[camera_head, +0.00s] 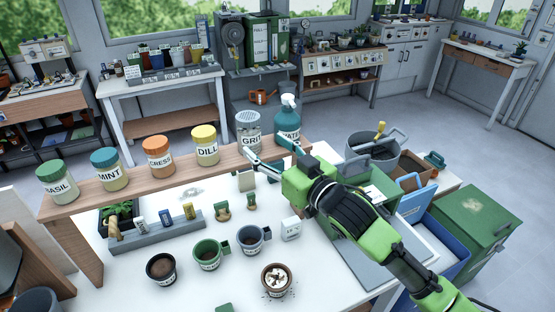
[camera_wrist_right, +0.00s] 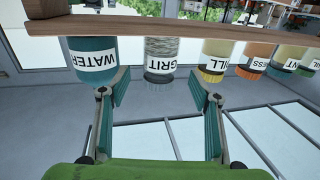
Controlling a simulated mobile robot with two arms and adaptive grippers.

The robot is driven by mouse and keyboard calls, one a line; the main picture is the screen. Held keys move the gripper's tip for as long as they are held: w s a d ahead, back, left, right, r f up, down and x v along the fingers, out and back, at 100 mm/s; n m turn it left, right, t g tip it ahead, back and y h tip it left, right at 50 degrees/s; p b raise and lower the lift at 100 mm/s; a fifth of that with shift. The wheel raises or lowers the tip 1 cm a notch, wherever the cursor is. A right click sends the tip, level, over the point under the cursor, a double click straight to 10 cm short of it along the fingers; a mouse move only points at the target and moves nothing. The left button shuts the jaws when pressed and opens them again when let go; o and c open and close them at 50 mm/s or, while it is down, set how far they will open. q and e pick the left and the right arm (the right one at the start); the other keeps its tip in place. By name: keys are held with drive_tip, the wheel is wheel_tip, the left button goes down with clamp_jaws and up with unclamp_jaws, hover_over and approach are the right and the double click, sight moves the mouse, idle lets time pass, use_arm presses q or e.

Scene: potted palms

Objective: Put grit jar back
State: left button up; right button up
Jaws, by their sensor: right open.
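The grit jar (camera_head: 248,130), clear with grey-white contents and a GRIT label, stands upright on the raised wooden shelf (camera_head: 180,172), between the yellow-lidded dill jar (camera_head: 206,145) and the teal water bottle (camera_head: 287,122). My right gripper (camera_head: 264,148) is open at the shelf, in front of the grit jar. In the right wrist view, which is upside down, the grit jar (camera_wrist_right: 163,50) shows between the two spread fingers (camera_wrist_right: 160,85), its lid end toward the gripper. The fingers seem apart from it. My left gripper is not in view.
Cress (camera_head: 159,157), mint (camera_head: 108,170) and basil (camera_head: 57,182) jars continue the row leftward. On the white table below are several small pots, one with white bits (camera_head: 277,280), and a grey rack (camera_head: 155,232). A grey bucket (camera_head: 375,155) and green bin (camera_head: 478,222) are at right.

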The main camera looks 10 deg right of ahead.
drive_tip(key=shift+b+v, duration=0.3)
drive_tip(key=shift+v, duration=1.55)
